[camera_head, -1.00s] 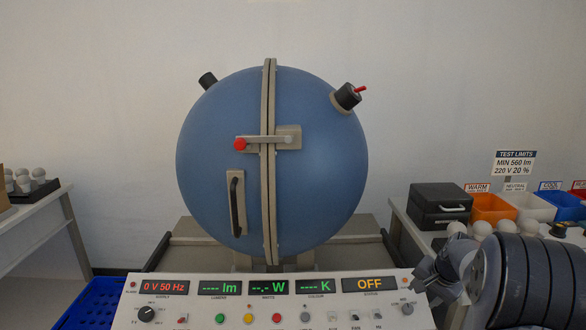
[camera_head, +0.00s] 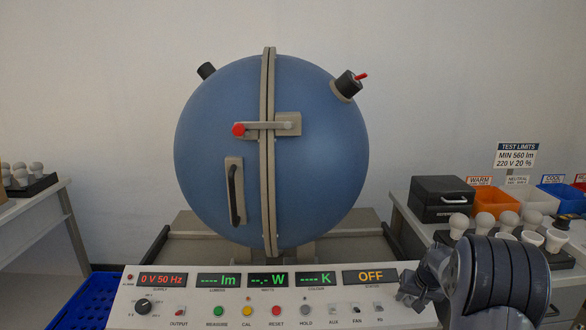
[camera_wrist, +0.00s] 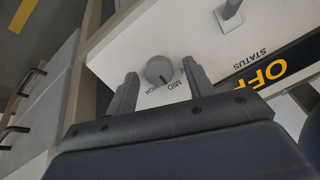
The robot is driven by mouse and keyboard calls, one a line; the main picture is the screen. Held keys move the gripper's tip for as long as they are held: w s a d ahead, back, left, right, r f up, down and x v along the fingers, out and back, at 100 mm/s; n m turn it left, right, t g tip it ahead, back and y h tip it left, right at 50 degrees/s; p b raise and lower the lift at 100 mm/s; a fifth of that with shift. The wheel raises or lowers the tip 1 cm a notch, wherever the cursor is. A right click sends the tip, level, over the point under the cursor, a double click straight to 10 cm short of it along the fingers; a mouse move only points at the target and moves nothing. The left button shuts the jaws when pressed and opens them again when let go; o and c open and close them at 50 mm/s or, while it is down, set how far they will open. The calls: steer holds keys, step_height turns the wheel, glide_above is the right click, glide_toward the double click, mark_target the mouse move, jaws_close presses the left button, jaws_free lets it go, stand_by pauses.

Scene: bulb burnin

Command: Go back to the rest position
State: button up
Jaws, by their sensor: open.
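My gripper (camera_wrist: 160,72) is open, with its two dark fingers apart. In the wrist view a round grey knob (camera_wrist: 159,68) marked MID and HIGH shows between the fingertips. I cannot tell how far the fingers are from the knob, and nothing is gripped. My arm hides the panel's right corner.
A closed blue sphere (camera_head: 222,130) with a red-tipped latch (camera_head: 239,129) stands behind the panel. At right are a black case (camera_head: 440,188), coloured bins (camera_head: 494,200) and several white bulbs (camera_head: 508,220). A blue crate (camera_head: 88,295) is at lower left; bulbs (camera_head: 37,168) stand on the left table.

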steer(key=n+b, duration=0.1)
steer(key=n, duration=0.2)
steer(key=shift+f+n, duration=0.1)
steer(key=shift+n, duration=0.3)
steer(key=s+a+r+p, duration=0.1)
steer(key=s+a+r, duration=0.2)
steer(key=s+r, duration=0.5)
step_height(320, 180, up, 3)
steer(key=shift+a+f, duration=0.2)
steer(key=shift+a, duration=0.1)
steer(key=shift+a, duration=0.1)
